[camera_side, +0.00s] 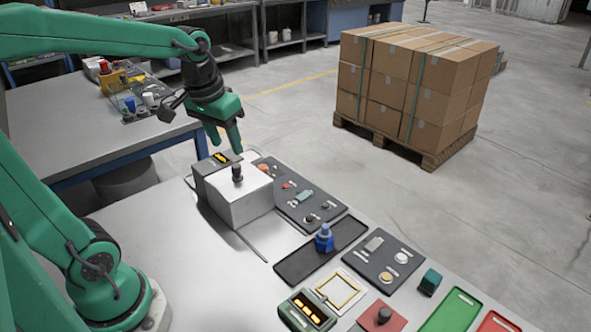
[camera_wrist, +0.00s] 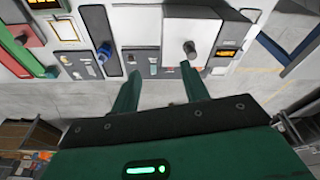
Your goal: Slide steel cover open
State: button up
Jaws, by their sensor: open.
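The steel cover (camera_side: 245,208) is a pale box-shaped hood with a dark knob (camera_side: 238,173) on top. It sits on the bench against a dark unit with a lit display (camera_side: 220,157), and a thin rail runs out from its near side. My gripper (camera_side: 228,146) is above and behind the knob, apart from it, pointing down and empty. In the wrist view the cover (camera_wrist: 203,32) and its knob (camera_wrist: 190,48) are at upper right. There my gripper (camera_wrist: 156,74) has its two fingers spread, the right fingertip nearest the knob. What lies under the cover is hidden.
A dark panel with buttons (camera_side: 311,208) lies right of the cover. A black tray (camera_side: 296,267) holds a blue bottle-like object (camera_side: 324,238). Nearer the front are another panel (camera_side: 377,270), a display box (camera_side: 306,311) and a red plate with a knob (camera_side: 383,317). Bare bench lies left of the tray.

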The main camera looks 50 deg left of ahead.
aim_at(236, 165)
jog(key=w+a+f+n+g, duration=0.1)
jog(key=w+a, duration=0.1)
jog(key=w+a+f, duration=0.2)
jog(key=a, duration=0.1)
jog(key=w+a+f+n+g, duration=0.1)
jog(key=w+a, duration=0.1)
jog(key=a, duration=0.1)
jog(key=shift+w+f+n+g, duration=0.2)
jog(key=shift+f+n+g, duration=0.1)
jog(key=shift+f, duration=0.1)
jog(key=shift+f, duration=0.15)
jog(key=shift+f, duration=3.8)
jog(key=shift+c, duration=0.5)
grip_shut()
